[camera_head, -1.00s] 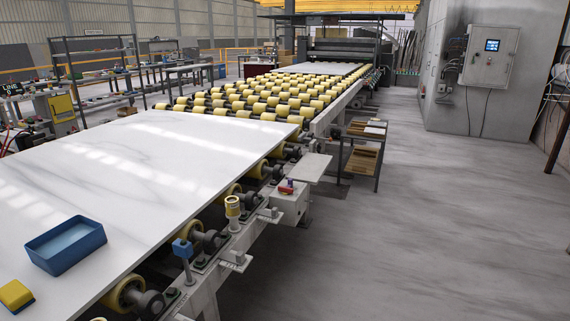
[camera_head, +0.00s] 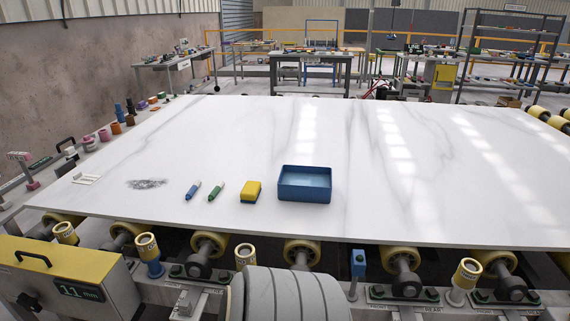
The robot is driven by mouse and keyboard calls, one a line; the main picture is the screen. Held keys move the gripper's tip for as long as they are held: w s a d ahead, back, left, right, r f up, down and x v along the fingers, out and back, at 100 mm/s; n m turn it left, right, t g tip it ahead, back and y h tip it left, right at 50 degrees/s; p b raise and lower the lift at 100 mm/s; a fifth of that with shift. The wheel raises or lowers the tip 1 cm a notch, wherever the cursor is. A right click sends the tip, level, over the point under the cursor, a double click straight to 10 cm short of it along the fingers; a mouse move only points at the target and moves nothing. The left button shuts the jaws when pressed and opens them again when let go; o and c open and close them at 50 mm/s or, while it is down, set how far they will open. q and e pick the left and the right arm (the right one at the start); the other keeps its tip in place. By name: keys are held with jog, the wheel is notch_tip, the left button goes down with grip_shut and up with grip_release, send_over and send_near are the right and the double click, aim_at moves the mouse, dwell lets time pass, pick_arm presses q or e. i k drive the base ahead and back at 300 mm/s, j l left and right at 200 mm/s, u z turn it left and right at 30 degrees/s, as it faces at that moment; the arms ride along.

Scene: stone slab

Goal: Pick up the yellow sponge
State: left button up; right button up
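The yellow sponge (camera_head: 251,190) has a dark underside and lies on the white stone slab (camera_head: 400,215), near its front edge. It sits just left of a blue open tray (camera_head: 305,185), with a small gap between them. Neither of my grippers shows in the head view.
Yellow rollers (camera_head: 210,244) and a gauge box (camera_head: 75,287) line the front edge. The slab's right side is clear.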

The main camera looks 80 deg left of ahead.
aim_at(251, 191)
jog(key=u, duration=2.9)
